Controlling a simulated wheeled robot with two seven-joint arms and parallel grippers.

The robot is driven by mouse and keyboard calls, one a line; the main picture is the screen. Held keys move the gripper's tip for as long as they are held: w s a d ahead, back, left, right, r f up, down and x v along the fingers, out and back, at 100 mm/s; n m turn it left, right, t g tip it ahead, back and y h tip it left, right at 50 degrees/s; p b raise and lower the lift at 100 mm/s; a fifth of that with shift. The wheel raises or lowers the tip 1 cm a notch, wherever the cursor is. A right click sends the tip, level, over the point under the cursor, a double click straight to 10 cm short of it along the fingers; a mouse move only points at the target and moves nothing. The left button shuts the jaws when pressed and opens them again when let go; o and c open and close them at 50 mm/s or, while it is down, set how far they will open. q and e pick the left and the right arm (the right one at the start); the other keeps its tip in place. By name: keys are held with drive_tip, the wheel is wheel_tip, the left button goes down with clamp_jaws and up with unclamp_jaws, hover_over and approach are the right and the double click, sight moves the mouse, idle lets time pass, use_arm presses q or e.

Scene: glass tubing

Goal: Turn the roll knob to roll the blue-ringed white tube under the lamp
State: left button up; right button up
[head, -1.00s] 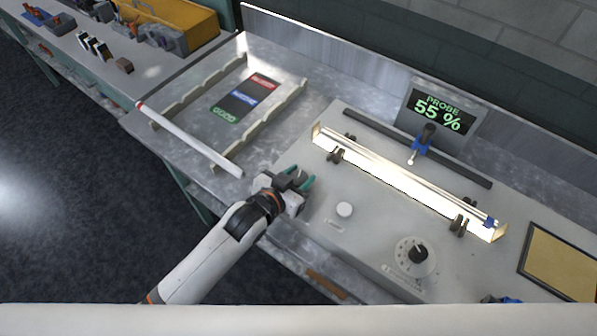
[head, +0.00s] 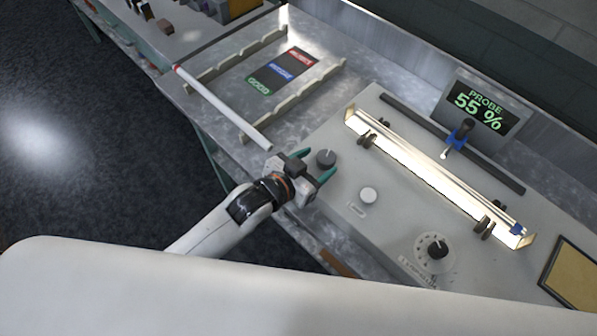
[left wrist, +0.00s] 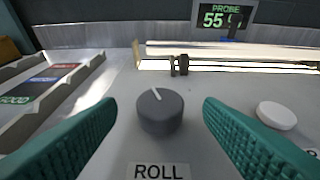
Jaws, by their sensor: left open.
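The dark grey roll knob (head: 326,158) stands on the left part of the panel. In the left wrist view the knob (left wrist: 160,110) has a white pointer mark tilted up and left, above a ROLL label (left wrist: 158,171). My left gripper (head: 313,167) is open, its green fingers apart on either side of the knob, with visible gaps. The blue-ringed white tube (head: 450,188) lies on roller supports in the lit trough, its blue ring (head: 515,229) at the right end. A blue probe (head: 459,135) stands over the tube. My right gripper is not in view.
The probe display (head: 481,105) reads 55 %. A white button (head: 368,195) and a dial (head: 436,248) are on the panel. A red-tipped white tube (head: 222,107) lies across a rack with REJECT, blue and GOOD zones (head: 283,70).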

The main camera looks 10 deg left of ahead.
use_arm(q)
drive_tip(key=b+v, duration=0.1)
drive_tip(key=v, duration=0.6)
drive_tip(key=shift+s+a, duration=0.1)
drive_tip(key=shift+s, duration=0.05)
drive_tip(key=s+a+f+n+g+y, duration=0.3)
drive_tip(key=s+a+f+g+y, duration=0.1)
drive_tip(key=s+a, duration=0.25)
drive_tip(key=s+a+f+n+g+y, duration=0.2)
drive_tip(key=s+a+f+g+y, duration=0.2)
drive_tip(key=s+a, duration=0.3)
wheel_tip(320, 180, down, 28)
drive_tip(key=g+b, duration=0.1)
drive_tip(key=b, duration=0.1)
drive_tip(key=s+a+f+b, duration=0.1)
drive_tip(key=s+f, duration=0.7)
drive_tip(key=s+a+f+g+b, duration=0.1)
drive_tip(key=s+a+f, duration=0.1)
drive_tip(key=s+f, duration=0.7)
drive_tip(key=shift+a+f, duration=0.25)
drive_tip(key=shift+a, duration=0.1)
